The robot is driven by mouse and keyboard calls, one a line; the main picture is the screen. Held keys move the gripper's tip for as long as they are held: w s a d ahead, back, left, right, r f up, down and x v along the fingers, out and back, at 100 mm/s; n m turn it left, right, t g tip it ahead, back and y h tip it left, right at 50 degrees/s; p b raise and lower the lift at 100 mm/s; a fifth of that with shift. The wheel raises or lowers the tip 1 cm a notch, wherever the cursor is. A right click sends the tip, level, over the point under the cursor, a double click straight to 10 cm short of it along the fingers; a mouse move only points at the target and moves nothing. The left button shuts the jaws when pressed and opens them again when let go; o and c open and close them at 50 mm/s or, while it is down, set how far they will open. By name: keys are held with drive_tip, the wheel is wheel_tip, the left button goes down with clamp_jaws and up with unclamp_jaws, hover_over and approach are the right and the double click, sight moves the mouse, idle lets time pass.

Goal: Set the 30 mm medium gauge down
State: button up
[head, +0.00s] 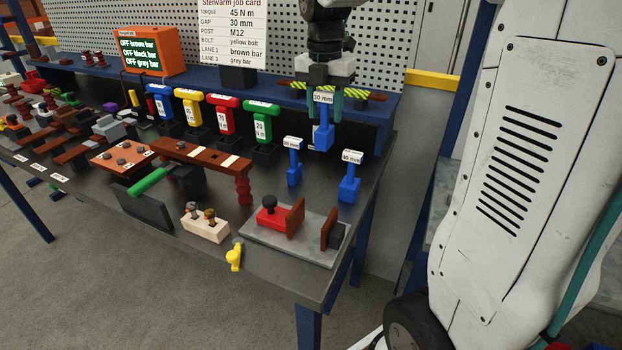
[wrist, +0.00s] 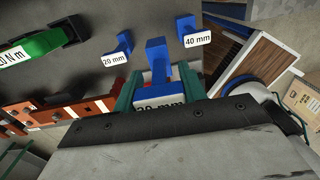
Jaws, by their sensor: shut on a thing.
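The blue 30 mm gauge (head: 324,136) hangs upright from my gripper (head: 324,108), its block end down. It appears to be above the bench, though the clearance is hard to judge. In the wrist view the green fingers of my gripper (wrist: 158,88) are shut on either side of the gauge (wrist: 157,53), near its white label. The blue 20 mm gauge (head: 294,170) and the blue 40 mm gauge (head: 348,188) stand on the dark bench (head: 300,205), nearer the front than the held one looks.
A grey fixture (head: 285,238) with a red clamp sits at the bench's front right corner. Coloured torque tools (head: 262,122) stand in a row to the left. A job card (head: 232,32) and striped bar (head: 330,90) are behind. Bare bench surface lies between the two standing gauges.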

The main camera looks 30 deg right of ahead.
sight(322, 142)
drive_tip(key=f, duration=0.8)
drive_tip(key=shift+w+f, duration=0.4)
drive_tip(key=shift+f, duration=2)
drive_tip(key=shift+f, duration=0.1)
drive_tip(key=o, duration=1.3)
